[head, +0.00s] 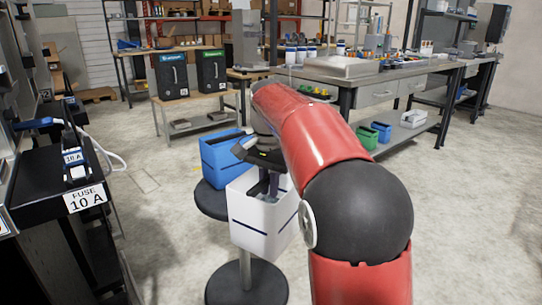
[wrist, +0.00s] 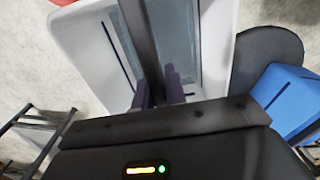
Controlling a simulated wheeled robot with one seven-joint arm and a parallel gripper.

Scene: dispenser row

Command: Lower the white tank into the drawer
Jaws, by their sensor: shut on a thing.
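The white tank (head: 248,238) is an open-topped box with a dark stripe, upright at the middle of the head view. My gripper (head: 270,185) reaches down at its top from above. In the wrist view my gripper's fingers (wrist: 161,88) are shut on the dark bar (wrist: 139,35) that runs across the open top of the white tank (wrist: 82,38). I cannot tell whether the tank rests on the round stand or hangs just in front of it. A black drawer-like ledge (head: 45,208) marked "FUSE 10 A" stands at the left; I cannot tell whether it is the task's drawer.
A blue bin (head: 222,160) stands on the round black stand (head: 210,203), close behind the tank. The stand's base (head: 246,285) is on the floor. A bench (head: 385,85) with green and blue bins below is at the back right. Floor on the right is clear.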

